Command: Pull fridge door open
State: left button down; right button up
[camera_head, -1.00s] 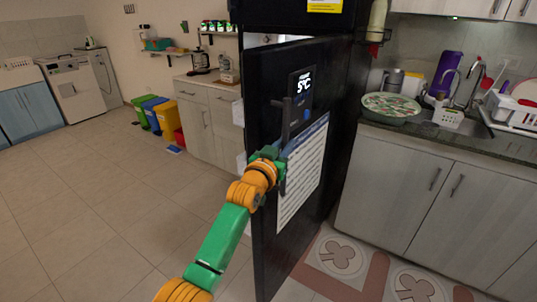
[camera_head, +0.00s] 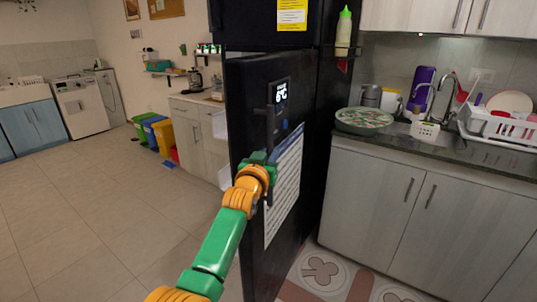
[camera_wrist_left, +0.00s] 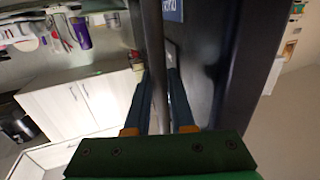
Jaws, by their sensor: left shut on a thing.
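The black fridge door (camera_head: 250,95) stands partly open, with pale parts showing behind its left edge. My left gripper (camera_head: 264,168) is at the lower part of the handle. In the left wrist view the handle (camera_wrist_left: 154,45) runs between the two fingers of the left gripper (camera_wrist_left: 159,85), which are shut on it. My right gripper is in neither view.
Grey lower cabinets (camera_head: 390,205) and a counter with a green-rimmed bowl (camera_head: 363,121) and a dish rack (camera_head: 505,122) stand right of the fridge. Coloured bins (camera_head: 160,135) stand at the back left. The tiled floor (camera_head: 90,230) on the left is clear.

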pick_arm(q)
jog(key=shift+r, duration=0.2)
jog(key=c, duration=1.1)
grip_release()
jog(key=shift+o, duration=0.3)
jog(key=shift+w+f, duration=0.1)
jog(key=shift+f, duration=0.05)
jog(key=shift+p+v, duration=0.3)
jog(key=shift+v, duration=0.6)
jog(key=v, duration=0.5)
jog(key=shift+d, duration=0.1)
